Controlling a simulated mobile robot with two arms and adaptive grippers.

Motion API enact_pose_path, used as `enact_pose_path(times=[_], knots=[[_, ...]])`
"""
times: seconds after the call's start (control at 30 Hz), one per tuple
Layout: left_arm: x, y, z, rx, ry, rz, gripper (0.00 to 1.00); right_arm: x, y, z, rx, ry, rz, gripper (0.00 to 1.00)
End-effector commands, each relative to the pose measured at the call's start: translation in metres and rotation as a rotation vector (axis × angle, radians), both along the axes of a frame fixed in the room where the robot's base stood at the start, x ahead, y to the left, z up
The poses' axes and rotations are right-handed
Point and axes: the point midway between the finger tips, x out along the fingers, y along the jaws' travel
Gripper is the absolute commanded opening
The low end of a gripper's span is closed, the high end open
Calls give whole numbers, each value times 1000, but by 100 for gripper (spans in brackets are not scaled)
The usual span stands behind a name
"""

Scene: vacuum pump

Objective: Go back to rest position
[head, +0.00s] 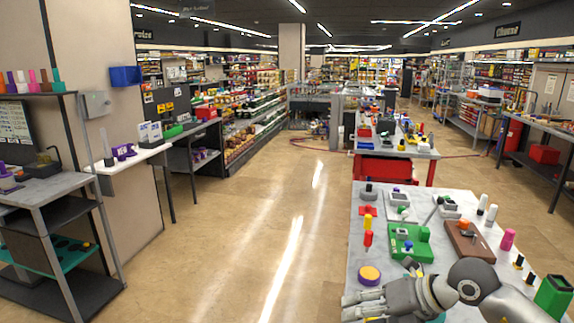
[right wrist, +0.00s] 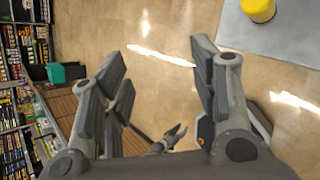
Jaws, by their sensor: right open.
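My right arm comes in at the bottom right of the head view. Its gripper (head: 358,304) is beside the near left edge of the worktable (head: 366,234), by the yellow and purple round part (head: 370,275). In the right wrist view my right gripper (right wrist: 158,82) has its fingers spread wide, with only floor between them and nothing held. A small grey claw (right wrist: 170,138) low in the right wrist view looks like my left gripper; its jaw state is too small to tell. My left gripper is not in the head view.
Tools and parts, including a green block (head: 410,242) and a brown block (head: 468,240), crowd the worktable. A red-framed table (head: 420,154) stands behind it. A shelf rack (head: 50,190) and a white ledge (head: 132,157) line the left. The middle floor (head: 250,220) is clear.

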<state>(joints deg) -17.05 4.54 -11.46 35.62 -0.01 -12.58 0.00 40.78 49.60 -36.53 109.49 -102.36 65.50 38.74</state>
Motion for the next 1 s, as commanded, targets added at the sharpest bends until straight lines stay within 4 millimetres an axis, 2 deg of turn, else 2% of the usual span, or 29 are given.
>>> enact_pose_path(times=[0.03,0.1,0.2,0.3,0.37,0.5,0.6,0.67,0.77,0.83,0.97,1.0], knots=[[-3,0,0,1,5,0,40,-9,28,5,111,-8,33,54],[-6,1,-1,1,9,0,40,-20,62,21,284,-28,65,54],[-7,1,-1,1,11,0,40,-34,98,51,537,-52,72,54],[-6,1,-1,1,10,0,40,-42,115,84,785,-67,29,54],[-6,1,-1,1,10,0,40,-43,117,103,928,-71,-19,54],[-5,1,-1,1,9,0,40,-38,100,134,1235,-65,-193,54],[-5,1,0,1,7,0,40,-29,74,141,1423,-44,-371,54],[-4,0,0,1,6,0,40,-24,55,138,1519,-26,-495,54],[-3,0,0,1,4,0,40,-16,20,119,1646,20,-728,54],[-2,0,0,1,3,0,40,-15,-4,97,1708,61,-907,54],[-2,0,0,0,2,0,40,-24,-43,38,1756,167,-1267,54],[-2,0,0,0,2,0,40,-31,-52,17,1753,208,-1379,54]])
